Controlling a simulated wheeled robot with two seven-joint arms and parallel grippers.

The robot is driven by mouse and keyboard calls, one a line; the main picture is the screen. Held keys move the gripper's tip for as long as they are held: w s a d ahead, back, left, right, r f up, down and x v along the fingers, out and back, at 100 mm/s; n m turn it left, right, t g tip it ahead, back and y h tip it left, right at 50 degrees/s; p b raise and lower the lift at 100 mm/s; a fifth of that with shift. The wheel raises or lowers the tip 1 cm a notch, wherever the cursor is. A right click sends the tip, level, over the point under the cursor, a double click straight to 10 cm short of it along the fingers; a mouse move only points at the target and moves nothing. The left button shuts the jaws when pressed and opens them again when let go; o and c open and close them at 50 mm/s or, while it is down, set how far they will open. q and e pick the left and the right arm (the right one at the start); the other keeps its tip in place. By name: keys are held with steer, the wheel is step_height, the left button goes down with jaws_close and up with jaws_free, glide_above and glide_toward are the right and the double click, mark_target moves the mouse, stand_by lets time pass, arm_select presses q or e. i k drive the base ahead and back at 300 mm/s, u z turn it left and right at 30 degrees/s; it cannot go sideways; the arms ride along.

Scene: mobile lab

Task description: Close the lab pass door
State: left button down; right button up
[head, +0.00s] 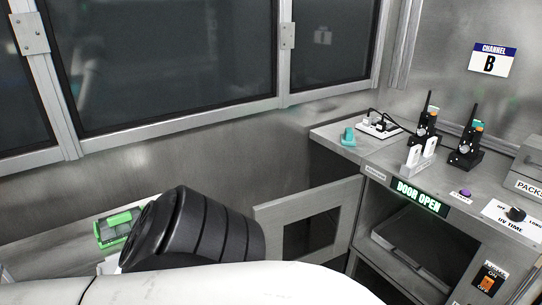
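The lab pass door (268,220) is a grey metal panel with a dark window. It stands swung open to the left of the pass cabinet (368,212). The cabinet front is uncovered, showing a dark inside with a grey flat-topped item (408,246) in it. A lit sign (419,196) on the cabinet reads "DOOR OPEN". A white and black link of my arm crosses the bottom and hides the lower part of the door. Neither gripper shows in the head view.
The cabinet top holds two black handheld radios (468,146), a white power strip (380,127) and a teal item (348,137). A UV time dial (515,214) and an orange switch (488,282) are on the right. A green rack (116,228) sits at left, beside my arm.

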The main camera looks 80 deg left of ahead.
mark_target(314, 226)
steer(key=k, duration=0.5)
steer(key=u, duration=0.95)
